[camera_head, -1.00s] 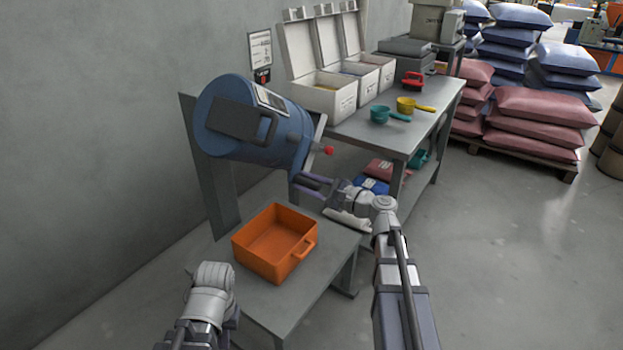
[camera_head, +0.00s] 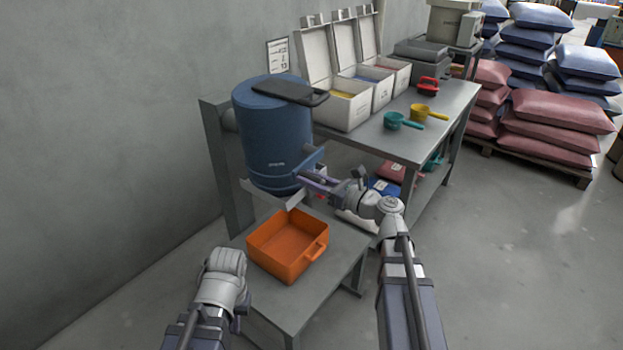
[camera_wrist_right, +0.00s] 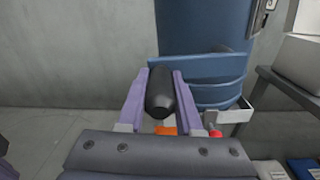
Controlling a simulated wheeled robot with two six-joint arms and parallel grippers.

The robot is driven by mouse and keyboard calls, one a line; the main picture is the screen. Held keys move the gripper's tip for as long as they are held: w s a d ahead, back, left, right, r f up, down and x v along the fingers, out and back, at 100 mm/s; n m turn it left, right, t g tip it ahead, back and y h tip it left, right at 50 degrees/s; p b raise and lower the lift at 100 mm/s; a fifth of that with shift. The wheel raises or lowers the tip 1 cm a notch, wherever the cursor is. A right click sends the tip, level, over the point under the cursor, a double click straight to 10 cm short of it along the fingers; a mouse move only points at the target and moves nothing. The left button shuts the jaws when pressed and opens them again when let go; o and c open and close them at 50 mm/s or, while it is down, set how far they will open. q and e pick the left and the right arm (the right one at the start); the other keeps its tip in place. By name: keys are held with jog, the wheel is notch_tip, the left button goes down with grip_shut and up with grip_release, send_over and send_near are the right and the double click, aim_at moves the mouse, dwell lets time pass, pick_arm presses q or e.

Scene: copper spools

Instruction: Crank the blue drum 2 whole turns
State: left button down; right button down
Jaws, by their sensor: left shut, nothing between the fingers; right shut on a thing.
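The blue drum (camera_head: 272,130) stands upright in its grey stand (camera_head: 228,165), with its dark lid and handle (camera_head: 290,92) on top. A blue crank arm (camera_wrist_right: 200,64) runs across the drum's side and ends in a black grip (camera_wrist_right: 160,95). My right gripper (camera_head: 318,183) is shut on this grip at the drum's lower right; its purple fingers lie on either side of it in the wrist view. My left gripper (camera_head: 238,308) is low at the left, apart from the drum, its fingers mostly hidden by its wrist.
An orange tray (camera_head: 262,264) sits on a low grey table (camera_head: 262,301) below the drum. A bench (camera_head: 400,145) at the right holds white bins (camera_head: 345,112), a teal scoop (camera_head: 395,120) and a yellow scoop (camera_head: 420,111). Sacks (camera_head: 560,115) are stacked beyond; floor at right is clear.

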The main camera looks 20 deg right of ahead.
jog(key=shift+s+a+r+m+p, duration=0.1)
jog(key=shift+r+m+p, duration=0.4)
jog(key=shift+r+m, duration=0.35)
jog(key=c, duration=0.6)
grip_release()
jog(key=shift+v, duration=3.9)
